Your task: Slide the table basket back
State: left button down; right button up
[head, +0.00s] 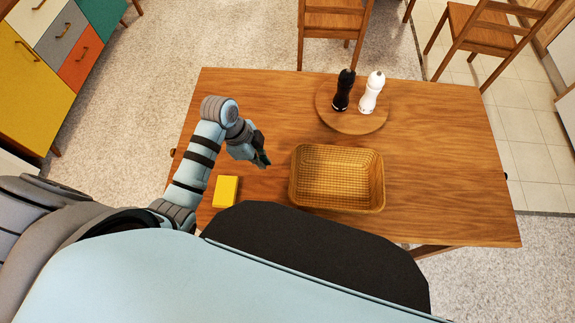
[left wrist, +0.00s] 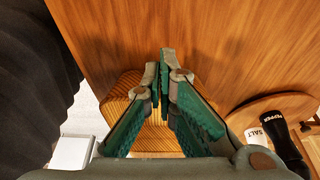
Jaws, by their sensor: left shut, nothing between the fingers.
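My right gripper is not in view.
A round wooden board (head: 350,123) behind the basket holds a black pepper mill (head: 343,92) and a white salt mill (head: 371,94). A yellow box (head: 226,191) lies on the table (head: 450,180) by my left arm. The table's right side is clear. Chairs (head: 334,22) stand beyond.

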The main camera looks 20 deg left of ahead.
aim_at(287, 185)
pick_arm(q)
jog(key=f, duration=0.1)
jog(key=s+f, duration=0.1)
jog(key=d+f+b, duration=0.1)
jog(key=shift+s+f, duration=0.25)
jog(key=shift+f, duration=0.1)
jog(key=b+x, duration=0.1)
jog(key=x, duration=0.4)
jog(key=shift+w+a+f+b, duration=0.1)
jog(key=shift+w+f+b, duration=0.1)
jog(key=shift+f+b, duration=0.15)
jog(key=d, duration=0.1)
jog(key=w+d, duration=0.1)
jog(key=d, duration=0.1)
jog(key=shift+d+r, duration=0.1)
jog(key=shift+d, duration=0.15)
jog(key=shift+d+r, duration=0.1)
jog(key=shift+d, duration=0.2)
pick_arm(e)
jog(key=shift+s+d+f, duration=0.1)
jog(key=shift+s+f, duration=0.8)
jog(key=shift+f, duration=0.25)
pick_arm(q)
jog(key=shift+a, duration=0.1)
